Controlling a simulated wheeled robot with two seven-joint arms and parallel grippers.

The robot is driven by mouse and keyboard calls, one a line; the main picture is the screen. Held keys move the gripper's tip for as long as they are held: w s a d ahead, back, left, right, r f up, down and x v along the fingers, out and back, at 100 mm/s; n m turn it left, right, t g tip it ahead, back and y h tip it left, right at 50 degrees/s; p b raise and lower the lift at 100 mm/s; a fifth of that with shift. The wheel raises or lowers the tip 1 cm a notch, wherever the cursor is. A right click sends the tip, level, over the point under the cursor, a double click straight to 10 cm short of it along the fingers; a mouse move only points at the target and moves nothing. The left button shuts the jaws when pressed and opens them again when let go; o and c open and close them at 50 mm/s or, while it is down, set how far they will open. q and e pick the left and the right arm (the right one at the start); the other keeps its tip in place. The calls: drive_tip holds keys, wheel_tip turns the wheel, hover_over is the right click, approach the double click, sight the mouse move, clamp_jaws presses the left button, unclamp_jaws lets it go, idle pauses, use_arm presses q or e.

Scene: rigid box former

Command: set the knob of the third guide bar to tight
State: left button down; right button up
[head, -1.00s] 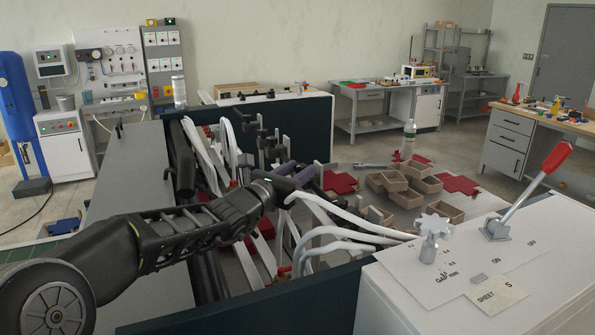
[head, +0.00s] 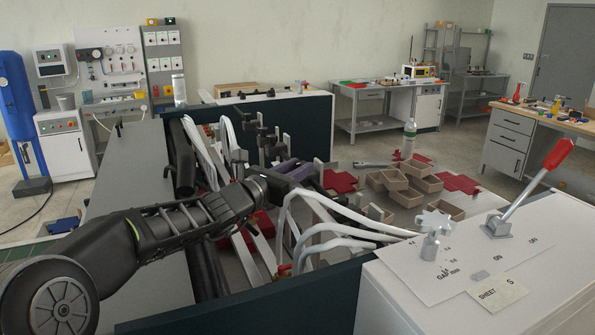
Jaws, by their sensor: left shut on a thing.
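The row of guide bars with dark clamps (head: 264,140) runs through the middle of the machine, between its dark side walls. My left gripper (head: 306,172) reaches in from the left and is shut at a dark clamp of the nearer guide bars. The knob between its fingers is mostly hidden by the gripper itself, and I cannot read its setting. An upright grey plate (head: 318,174) stands just right of the fingertips. A purple-grey part (head: 285,168) shows beside the fingers. My right gripper is not in view.
White hoses (head: 335,232) arch close to the gripper's right and front. A white control cabinet (head: 400,300) with a star knob (head: 433,232) and red-handled lever (head: 540,185) stands at the front right. Brown trays (head: 395,185) and red cross-shaped blanks (head: 458,184) lie beyond.

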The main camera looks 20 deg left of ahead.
use_arm(q)
drive_tip(key=shift+w+a+r+m+h+p, duration=0.1)
drive_tip(key=shift+r+m+h+p, duration=0.2)
drive_tip(key=shift+h, duration=0.25)
drive_tip(key=shift+a+r+m+h+p, duration=0.15)
drive_tip(key=shift+m+h+p, duration=0.2)
drive_tip(key=shift+h, duration=0.2)
drive_tip(key=shift+f+m+g+h+p, duration=0.1)
drive_tip(key=shift+m+g+h+p, duration=0.2)
drive_tip(key=shift+m+g+h, duration=0.35)
drive_tip(key=shift+f+m+g+h, duration=0.2)
drive_tip(key=shift+m+g+h, duration=0.25)
drive_tip(key=shift+h, duration=0.4)
drive_tip(key=c, duration=1.1)
unclamp_jaws()
drive_tip(key=shift+f, duration=0.1)
